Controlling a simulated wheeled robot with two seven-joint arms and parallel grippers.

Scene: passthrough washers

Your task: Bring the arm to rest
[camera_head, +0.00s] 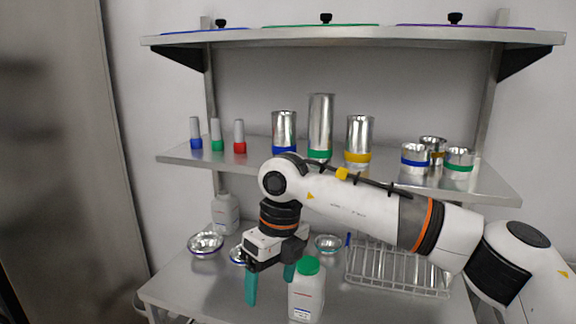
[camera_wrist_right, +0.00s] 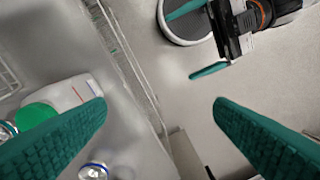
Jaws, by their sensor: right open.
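My right arm reaches in from the right in the head view. Its gripper (camera_head: 269,291) points down over the lower table, with teal fingers apart and nothing between them. It is left of a white bottle with a green cap (camera_head: 306,297). The right wrist view also shows these spread, empty fingers (camera_wrist_right: 160,103), with the bottle (camera_wrist_right: 68,98) at the left. A second dark gripper with teal fingers (camera_wrist_right: 180,47), seemingly my left one, shows at the top of the wrist view. Its fingers are apart. It is not visible in the head view.
The lower table (camera_head: 185,289) bears shallow metal bowls (camera_head: 205,243), a wire rack (camera_head: 398,270) and another bottle (camera_head: 226,214). The middle shelf (camera_head: 190,156) holds small coloured tubes and metal cylinders (camera_head: 320,122). A top shelf (camera_head: 350,38) hangs above. A tall grey panel (camera_head: 50,150) stands left.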

